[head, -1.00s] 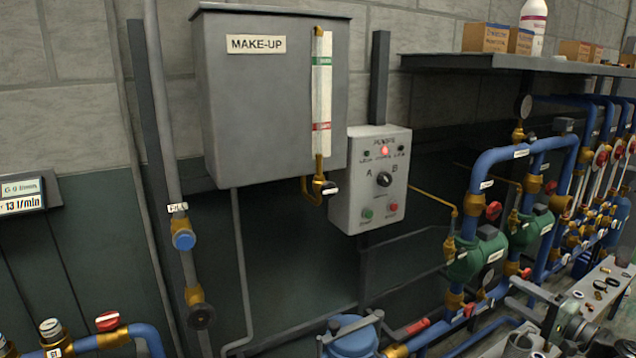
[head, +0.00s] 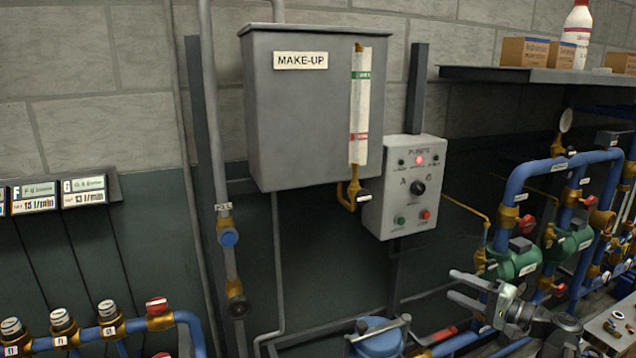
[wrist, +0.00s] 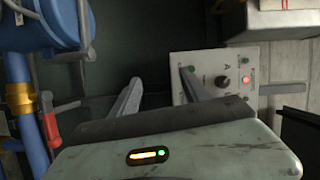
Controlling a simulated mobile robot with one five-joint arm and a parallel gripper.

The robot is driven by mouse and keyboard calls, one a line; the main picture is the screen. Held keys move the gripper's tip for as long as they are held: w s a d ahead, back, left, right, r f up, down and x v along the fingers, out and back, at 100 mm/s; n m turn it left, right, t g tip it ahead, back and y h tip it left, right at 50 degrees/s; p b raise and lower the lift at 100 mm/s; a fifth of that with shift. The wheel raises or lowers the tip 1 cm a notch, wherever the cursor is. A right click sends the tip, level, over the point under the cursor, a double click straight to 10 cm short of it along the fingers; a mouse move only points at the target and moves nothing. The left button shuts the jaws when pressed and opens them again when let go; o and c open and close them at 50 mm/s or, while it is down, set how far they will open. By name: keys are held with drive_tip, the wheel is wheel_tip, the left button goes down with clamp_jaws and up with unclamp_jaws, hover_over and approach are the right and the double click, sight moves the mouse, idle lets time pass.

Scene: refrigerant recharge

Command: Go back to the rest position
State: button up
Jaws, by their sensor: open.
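My gripper (head: 474,290) is at the lower right of the head view, in front of the blue pipes and below the pump control box (head: 408,188). Its two fingers are apart with nothing between them. In the wrist view my gripper (wrist: 162,85) also shows open and empty, its fingers pointing up the picture. The grey control box (wrist: 222,78) lies behind the right finger there, turned sideways, with a black knob and a lit red lamp. I cannot tell the exact gap between finger and box.
The grey MAKE-UP tank (head: 300,110) hangs on the wall with a sight gauge (head: 360,105). Blue pipes with green pumps (head: 515,260) run at right. A blue vessel (head: 377,335) stands below. Flow displays (head: 85,192) and valves (head: 157,312) are at left. A shelf (head: 540,76) holds boxes.

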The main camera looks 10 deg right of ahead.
drive_tip(key=w+a+f+n+g+y+p, duration=0.1)
drive_tip(key=w+a+f+n+g+p, duration=0.15)
drive_tip(key=a, duration=0.85)
drive_tip(key=w+a+f+n+g+y+p, duration=0.15)
drive_tip(key=a+g, duration=0.25)
drive_tip(key=a, duration=0.7)
drive_tip(key=s+a+f+n+g+h+p, duration=0.1)
drive_tip(key=s+a+f+n+g+h, duration=0.15)
drive_tip(key=a, duration=0.55)
drive_tip(key=s+a+f+n+g+h+p, duration=0.1)
drive_tip(key=a+f+n+g, duration=0.15)
drive_tip(key=a, duration=0.55)
drive_tip(key=s+f+n+g+h, duration=0.1)
drive_tip(key=s+f+g+h, duration=0.15)
drive_tip(key=f+h, duration=0.2)
drive_tip(key=s+d+f+h, duration=0.2)
drive_tip(key=d+h, duration=0.2)
drive_tip(key=d, duration=0.4)
drive_tip(key=shift+s+d+f, duration=0.15)
drive_tip(key=shift+s+d, duration=0.15)
drive_tip(key=shift+d, duration=0.1)
